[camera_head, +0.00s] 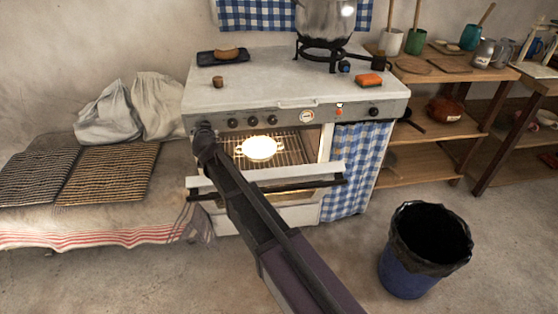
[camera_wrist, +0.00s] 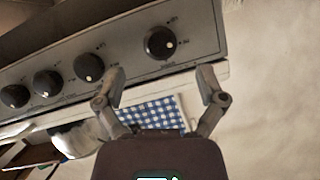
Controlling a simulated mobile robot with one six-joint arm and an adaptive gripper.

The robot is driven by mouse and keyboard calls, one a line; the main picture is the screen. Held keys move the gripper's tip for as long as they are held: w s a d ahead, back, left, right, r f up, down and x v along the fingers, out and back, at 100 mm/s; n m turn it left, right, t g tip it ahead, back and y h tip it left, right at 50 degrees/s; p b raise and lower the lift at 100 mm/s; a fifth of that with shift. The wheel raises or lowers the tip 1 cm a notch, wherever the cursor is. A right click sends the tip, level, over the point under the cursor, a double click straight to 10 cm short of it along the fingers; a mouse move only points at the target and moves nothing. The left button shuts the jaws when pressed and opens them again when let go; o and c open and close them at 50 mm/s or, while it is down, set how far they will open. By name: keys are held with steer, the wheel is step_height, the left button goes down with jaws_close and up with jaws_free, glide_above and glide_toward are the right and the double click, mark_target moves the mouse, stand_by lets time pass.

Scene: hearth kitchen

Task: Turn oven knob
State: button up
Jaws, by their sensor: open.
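The white oven (camera_head: 225,98) has a row of dark knobs along its front panel. My gripper (camera_head: 205,130) is at the panel's left end in the head view and hides the knob there. In the wrist view, which looks upside down, a single black knob (camera_wrist: 160,43) with a pale dot lies ahead of my open gripper (camera_wrist: 161,78), centred between its fingertips. The fingers look short of the knob; contact is not visible. Three more knobs, one of them here (camera_wrist: 89,67), sit to its left; they also show in the head view (camera_head: 254,121).
The oven door (camera_head: 325,174) is lowered, and a white dish (camera_head: 260,148) sits on the lit rack. A pot (camera_head: 325,18), an orange sponge (camera_head: 369,80) and a dark tray (camera_head: 222,58) are on top. A bin (camera_head: 404,268) stands on open floor at right; a cloth-covered bench (camera_head: 110,225) is left.

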steer(key=p+v, duration=0.3)
steer(key=v, duration=0.5)
steer(key=d+f+g+h+b, duration=0.1)
steer(key=d+f, duration=0.2)
steer(key=d, duration=0.4)
steer(key=d+f+m+g+h+b, duration=0.1)
steer(key=d+f+h, duration=0.1)
steer(key=d, duration=0.6)
steer(key=d+f+g+h+b, duration=0.1)
steer(key=d+f+h, duration=0.1)
steer(key=d+f, duration=0.2)
steer(key=shift+w+d+g, duration=0.1)
steer(key=shift+d+g, duration=0.2)
steer(key=shift+d, duration=1.55)
steer(key=shift+d+f, duration=0.2)
steer(key=shift+d, duration=0.4)
